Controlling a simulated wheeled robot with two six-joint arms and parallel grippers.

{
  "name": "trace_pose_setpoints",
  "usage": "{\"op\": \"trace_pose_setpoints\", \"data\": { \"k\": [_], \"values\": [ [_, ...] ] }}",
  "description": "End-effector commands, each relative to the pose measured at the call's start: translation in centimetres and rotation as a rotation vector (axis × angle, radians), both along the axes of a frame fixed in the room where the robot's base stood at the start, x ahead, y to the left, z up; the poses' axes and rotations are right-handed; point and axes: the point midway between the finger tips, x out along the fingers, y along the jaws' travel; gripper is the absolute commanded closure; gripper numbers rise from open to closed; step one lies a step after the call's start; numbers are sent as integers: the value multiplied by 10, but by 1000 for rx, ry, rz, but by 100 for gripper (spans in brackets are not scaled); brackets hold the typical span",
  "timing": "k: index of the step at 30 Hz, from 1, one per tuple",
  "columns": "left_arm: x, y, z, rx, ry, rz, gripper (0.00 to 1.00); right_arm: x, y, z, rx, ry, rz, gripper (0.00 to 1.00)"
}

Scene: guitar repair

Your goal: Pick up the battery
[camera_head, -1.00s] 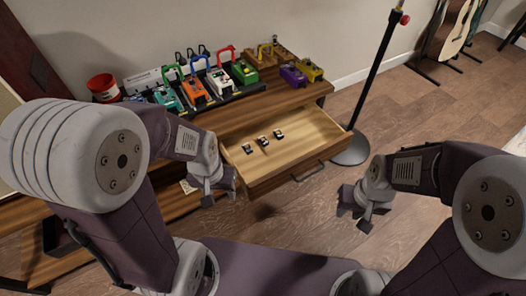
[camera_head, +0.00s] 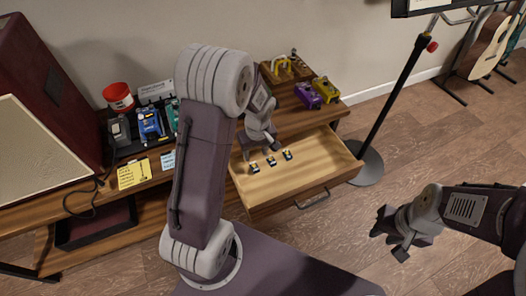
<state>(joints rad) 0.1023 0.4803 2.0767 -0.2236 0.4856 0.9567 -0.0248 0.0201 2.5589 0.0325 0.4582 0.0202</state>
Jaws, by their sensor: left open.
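Three small black-and-silver batteries lie in a row in the open wooden drawer: a left one (camera_head: 254,168), a middle one (camera_head: 271,162) and a right one (camera_head: 287,155). My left gripper (camera_head: 262,150) is open above the drawer's back left part, close behind the batteries. It points down, and its jaws look empty. I cannot tell how high it is above the drawer floor. My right gripper (camera_head: 391,240) is apart from the drawer, over the floor to the right, with its fingers apart and nothing between them.
The drawer (camera_head: 318,158) has low walls and a dark front handle (camera_head: 313,198). Purple and yellow pedals (camera_head: 308,95) stand on the bench top behind it. A black stand pole (camera_head: 395,88) rises right of the drawer.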

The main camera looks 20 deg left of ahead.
Motion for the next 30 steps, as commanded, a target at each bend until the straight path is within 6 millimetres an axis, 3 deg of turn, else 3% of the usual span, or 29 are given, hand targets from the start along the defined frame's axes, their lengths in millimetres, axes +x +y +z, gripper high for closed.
{"op": "trace_pose_setpoints", "data": {
  "k": [5, 11, 17, 24, 30],
  "values": [
    [0, 0, -6, 0, 1, 0, 51, -1, 0, -4, 0, 1, 0, 69],
    [2, 3, -39, -1, 2, -1, 51, -1, 0, -26, 0, 1, 0, 69],
    [3, 5, -45, -1, 1, -2, 51, -1, 0, -29, 0, 1, 0, 69],
    [5, 9, -89, -1, 2, -2, 51, -1, 0, -61, 0, 1, 0, 69],
    [7, 10, -90, 0, -1, -2, 51, -1, 0, -59, 0, 1, 0, 69]
  ]
}}
